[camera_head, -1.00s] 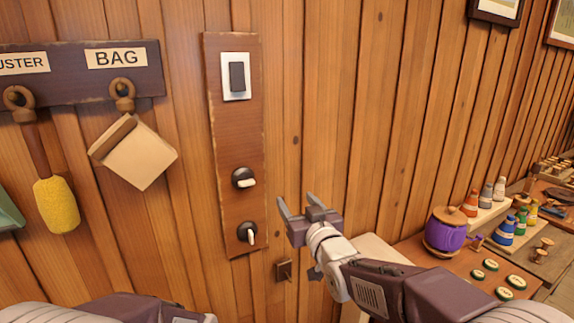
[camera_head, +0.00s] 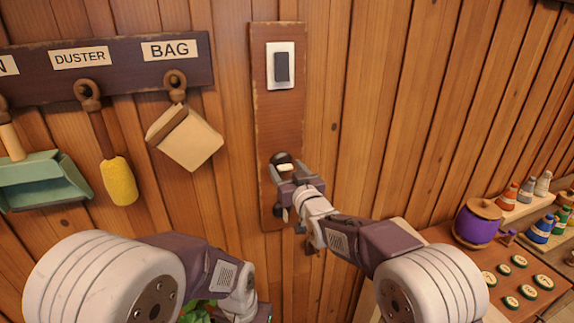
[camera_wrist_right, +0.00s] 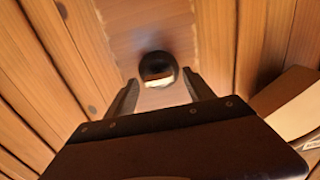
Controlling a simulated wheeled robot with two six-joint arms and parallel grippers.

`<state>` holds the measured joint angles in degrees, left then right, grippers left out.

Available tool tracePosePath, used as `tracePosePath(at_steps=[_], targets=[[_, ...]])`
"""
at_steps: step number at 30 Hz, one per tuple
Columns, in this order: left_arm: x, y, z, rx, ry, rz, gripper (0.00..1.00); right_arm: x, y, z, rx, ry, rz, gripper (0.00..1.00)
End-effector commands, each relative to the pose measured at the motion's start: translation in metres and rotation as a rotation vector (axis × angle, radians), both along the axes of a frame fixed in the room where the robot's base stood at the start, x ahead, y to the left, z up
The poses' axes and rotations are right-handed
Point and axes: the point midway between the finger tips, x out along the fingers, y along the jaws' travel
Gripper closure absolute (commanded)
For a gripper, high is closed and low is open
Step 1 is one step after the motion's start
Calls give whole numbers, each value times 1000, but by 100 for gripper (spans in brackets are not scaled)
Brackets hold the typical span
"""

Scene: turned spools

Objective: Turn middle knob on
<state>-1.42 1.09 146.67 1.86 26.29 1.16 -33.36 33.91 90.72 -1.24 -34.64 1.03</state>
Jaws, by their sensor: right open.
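A dark wooden panel (camera_head: 263,90) on the wall carries a rocker switch (camera_head: 282,66) at the top and knobs below it. The middle knob (camera_head: 283,158) is a dark round base with a pale handle lying roughly level. My right gripper (camera_head: 284,176) is open just in front of and below it. In the right wrist view, the knob (camera_wrist_right: 157,66) shows between and beyond the two spread fingertips (camera_wrist_right: 160,90); contact cannot be told. The lower knob (camera_head: 279,212) is mostly hidden behind my right gripper. My left arm is at the bottom, its jaws out of view.
A rack (camera_head: 120,70) at left holds a yellow duster (camera_head: 118,180), a bag (camera_head: 185,138) and a green dustpan (camera_head: 42,182). A bench at right holds a purple pot (camera_head: 477,224), several bottles and several round discs. The wall right of the panel is clear.

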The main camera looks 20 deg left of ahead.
Motion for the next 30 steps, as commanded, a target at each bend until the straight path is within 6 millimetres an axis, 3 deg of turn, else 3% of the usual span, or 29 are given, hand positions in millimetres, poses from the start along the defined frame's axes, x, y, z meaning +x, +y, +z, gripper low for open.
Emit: tracePosePath(at_steps=[5, 8, 12, 20, 30], targets=[[0, 0, -1, 0, 0, 0, 54, 0, 0, -1, 0, 0, 0, 38], [0, 0, -1, 0, 0, 0, 54, 0, 0, -1, 0, 0, 0, 60], [0, 0, -1, 0, 0, 0, 54, 0, 0, 0, 0, 0, 0, 99], [0, 0, -5, 0, 0, 0, 54, 0, 0, -1, 21, 13, 0, 100], [0, 0, -31, 0, 0, 0, 54, 1, -1, -5, 197, 130, 0, 100]])
